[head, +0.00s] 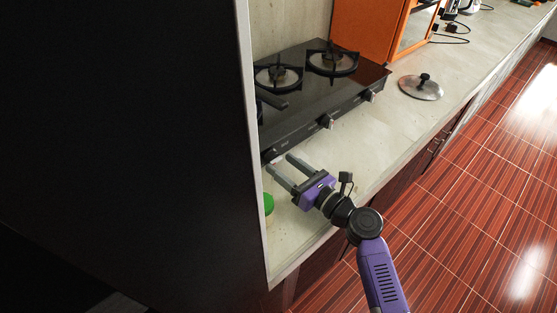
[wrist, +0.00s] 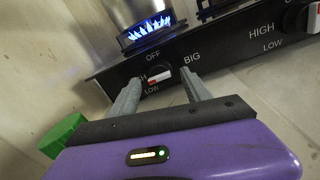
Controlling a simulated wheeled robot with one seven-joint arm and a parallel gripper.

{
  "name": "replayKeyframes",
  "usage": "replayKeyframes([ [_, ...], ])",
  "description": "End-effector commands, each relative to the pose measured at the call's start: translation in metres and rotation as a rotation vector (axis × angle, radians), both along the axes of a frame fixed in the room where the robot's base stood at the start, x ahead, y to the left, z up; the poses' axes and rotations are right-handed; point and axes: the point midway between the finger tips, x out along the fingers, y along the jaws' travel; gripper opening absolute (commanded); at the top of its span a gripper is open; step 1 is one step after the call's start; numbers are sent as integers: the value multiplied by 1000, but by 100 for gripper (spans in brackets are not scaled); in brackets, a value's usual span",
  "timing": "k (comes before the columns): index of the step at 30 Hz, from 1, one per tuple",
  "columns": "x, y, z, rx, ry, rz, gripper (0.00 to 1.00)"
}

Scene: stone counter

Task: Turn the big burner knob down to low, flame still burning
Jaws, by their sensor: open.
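The big burner knob (wrist: 158,77) is on the stove's front panel in the wrist view, by the labels OFF, BIG, HIGH and LOW. It is dark with a white and red mark; its exact pointing is hard to tell. A blue flame (wrist: 150,28) burns above it under a metal pot (wrist: 132,10). My gripper (wrist: 161,81) is open and empty, its fingers reaching toward the panel on either side of the knob; contact cannot be told. In the head view my gripper (head: 279,162) is at the stove's left front, and the dark panel hides the pot and flame.
The black stove (head: 345,98) has other knobs (head: 327,122) to the right. A green-topped object (head: 268,205) stands left of my gripper, also in the wrist view (wrist: 62,133). A tall dark panel (head: 130,130) bounds the left. A lid (head: 421,88) lies right of the stove.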

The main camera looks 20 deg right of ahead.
Motion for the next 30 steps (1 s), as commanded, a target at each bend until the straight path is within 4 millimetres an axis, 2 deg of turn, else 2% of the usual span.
replayKeyframes([
  [6, 19, 7, 0, 0, 0, -1, 57],
  [15, 21, 8, 0, 0, 0, -1, 57],
  [17, 21, 8, 0, 0, 0, -1, 47],
  [24, 21, 8, 0, 0, 0, -1, 0],
  [30, 21, 7, 0, -9, -3, -2, 0],
])
